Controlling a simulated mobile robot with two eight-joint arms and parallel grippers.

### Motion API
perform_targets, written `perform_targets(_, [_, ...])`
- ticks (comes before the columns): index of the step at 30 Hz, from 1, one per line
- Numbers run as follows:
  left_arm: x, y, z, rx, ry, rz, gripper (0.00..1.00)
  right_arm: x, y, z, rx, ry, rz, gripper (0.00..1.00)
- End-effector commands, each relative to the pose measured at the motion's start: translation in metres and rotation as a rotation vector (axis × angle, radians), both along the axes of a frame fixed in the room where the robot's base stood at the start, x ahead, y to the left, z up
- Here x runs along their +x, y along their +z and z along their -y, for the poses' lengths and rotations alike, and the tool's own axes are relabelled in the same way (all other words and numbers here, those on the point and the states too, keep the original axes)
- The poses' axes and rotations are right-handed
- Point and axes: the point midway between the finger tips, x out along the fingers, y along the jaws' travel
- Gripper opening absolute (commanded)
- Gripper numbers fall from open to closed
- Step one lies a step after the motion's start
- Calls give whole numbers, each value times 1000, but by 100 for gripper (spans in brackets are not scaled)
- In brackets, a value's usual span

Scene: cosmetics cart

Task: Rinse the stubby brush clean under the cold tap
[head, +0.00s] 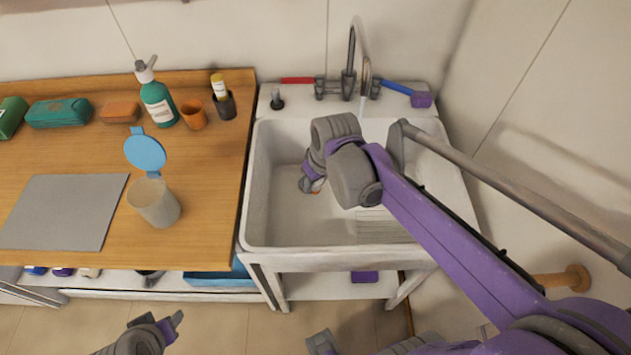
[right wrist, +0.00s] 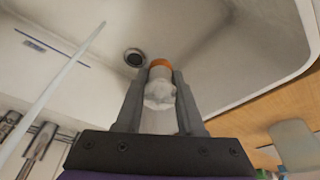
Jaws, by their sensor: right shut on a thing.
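My right gripper (head: 312,184) reaches down into the white sink (head: 262,200). It is shut on the stubby brush, which shows in the right wrist view (right wrist: 160,94) as a pale, blotchy piece with an orange end between the fingers. In the head view the arm hides most of the brush. The tap (head: 350,65) stands behind the sink, with a red lever (head: 297,80) and a blue lever (head: 397,88). A thin pale stream (right wrist: 60,85) runs left of the brush, apart from it. My left gripper (head: 172,325) is low at the left; its jaw opening is unclear.
A wooden counter (head: 220,165) left of the sink holds a cup (head: 154,203), a teal pump bottle (head: 157,103), a grey mat (head: 65,212) and a dark holder (head: 225,105). A purple block (head: 421,99) sits on the sink's back rim. A grey rail (head: 480,172) runs along the right.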

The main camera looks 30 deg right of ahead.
Motion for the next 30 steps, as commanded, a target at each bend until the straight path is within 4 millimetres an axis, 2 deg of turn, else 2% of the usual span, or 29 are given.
perform_targets(8, [-1, -6, 0, 0, 0, -3, 50, 1, -3, 16, -1, 0, -1, 0])
perform_targets(30, [-6, -28, 0, 0, 0, -12, 50, 19, -18, 87, 0, -1, -1, 0])
